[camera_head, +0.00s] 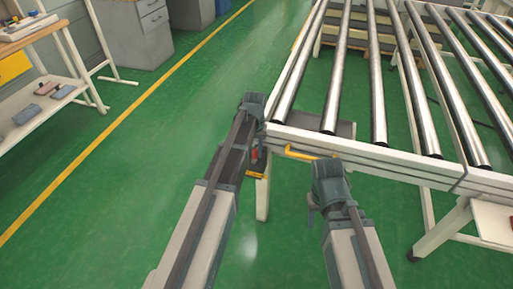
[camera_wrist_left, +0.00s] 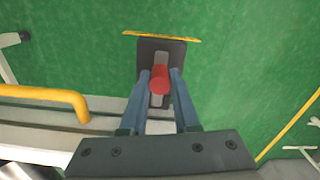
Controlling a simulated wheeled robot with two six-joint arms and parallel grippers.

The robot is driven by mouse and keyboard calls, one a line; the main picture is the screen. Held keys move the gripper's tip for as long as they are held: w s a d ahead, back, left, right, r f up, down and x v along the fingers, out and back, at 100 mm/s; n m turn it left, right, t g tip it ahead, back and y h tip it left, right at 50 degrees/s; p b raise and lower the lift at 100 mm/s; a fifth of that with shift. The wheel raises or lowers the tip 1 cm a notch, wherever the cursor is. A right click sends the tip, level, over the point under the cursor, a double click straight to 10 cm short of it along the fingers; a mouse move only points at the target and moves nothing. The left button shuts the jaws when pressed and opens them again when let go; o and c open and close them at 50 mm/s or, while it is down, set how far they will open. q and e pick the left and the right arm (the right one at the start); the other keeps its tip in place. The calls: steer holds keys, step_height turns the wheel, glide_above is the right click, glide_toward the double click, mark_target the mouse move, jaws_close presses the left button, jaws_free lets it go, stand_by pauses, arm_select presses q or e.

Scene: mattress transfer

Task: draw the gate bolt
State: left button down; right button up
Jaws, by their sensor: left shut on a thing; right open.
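The gate bolt has a red knob (camera_wrist_left: 159,79) standing in a pale slot of a dark plate (camera_wrist_left: 174,52), which has a yellow strip along its far edge. My left gripper (camera_wrist_left: 160,84) has its two fingers on either side of the knob and is shut on it. In the head view the red knob (camera_head: 254,155) shows small beside the roller table's near left corner, partly hidden by my left arm. My right gripper (camera_head: 314,203) is open and empty, in front of the table's near rail; its fingers are mostly hidden.
A roller table (camera_head: 400,165) fills the right side, with a yellow handle (camera_head: 304,154) on its near end. This handle also shows in the left wrist view (camera_wrist_left: 45,94). A workbench (camera_head: 35,125) stands at left. The green floor between is clear.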

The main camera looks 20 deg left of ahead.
mark_target(253, 160)
arm_select(q)
steer(key=shift+s, duration=1.05)
steer(key=c, duration=0.7)
jaws_free()
steer(key=shift+o, duration=0.2)
steer(key=shift+r, duration=0.1)
step_height(253, 160, up, 14)
steer(key=p, duration=1.3)
steer(key=shift+f+p, duration=0.25)
steer(key=shift+p, duration=0.15)
